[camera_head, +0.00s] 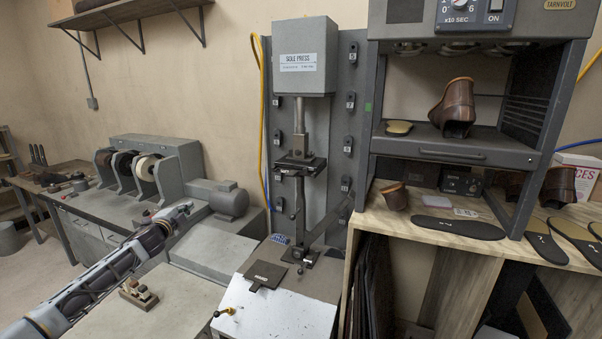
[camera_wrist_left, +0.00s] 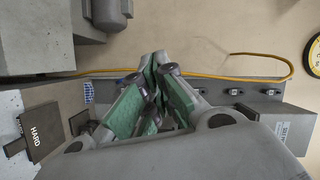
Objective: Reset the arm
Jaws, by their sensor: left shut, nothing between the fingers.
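My left arm comes in from the lower left of the head view. Its gripper (camera_head: 184,210) is in front of the grinder bench, near the grey motor. In the left wrist view my left gripper (camera_wrist_left: 153,68) shows its green-padded fingers close together, with nothing between them. My right gripper is in neither view.
A sole press (camera_head: 305,70) stands in the middle, with a black plate (camera_head: 265,275) on its base. A grinder (camera_head: 150,165) with several wheels stands behind my left arm. A cabinet (camera_head: 455,150) holding a brown shoe (camera_head: 455,108) stands at right. Soles (camera_head: 458,228) lie on the wooden table.

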